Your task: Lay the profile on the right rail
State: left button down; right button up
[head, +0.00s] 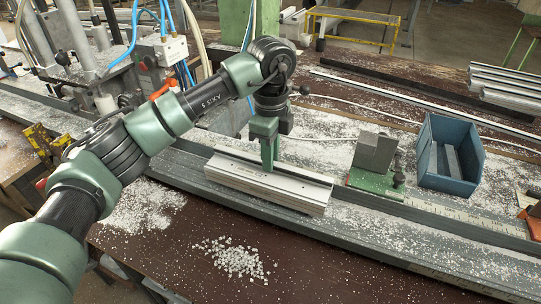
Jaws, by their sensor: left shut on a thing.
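The profile (265,186), a silver-grey grooved aluminium bar, lies in the middle of the head view, lengthwise along the long grey rails of the bench. My left gripper (267,164) comes down from above and is shut on the profile near its middle. The profile is on or just above the rail (365,221); I cannot tell whether it touches. The rail runs on to the right, past the green stop block (376,167). My right gripper is not in view.
A blue bin (450,154) with grey pieces stands right of the stop block. More silver profiles (505,82) are stacked at the back right. White chips (234,258) cover parts of the bench. A clamp machine (150,62) with hoses stands at the back left.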

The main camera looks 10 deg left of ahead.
pick_arm(q)
jog(key=shift+f, duration=0.25)
jog(key=shift+f+b, duration=0.4)
jog(key=c, duration=1.3)
grip_release()
notch_tip(320, 180, up, 13)
jog(key=shift+r, duration=0.1)
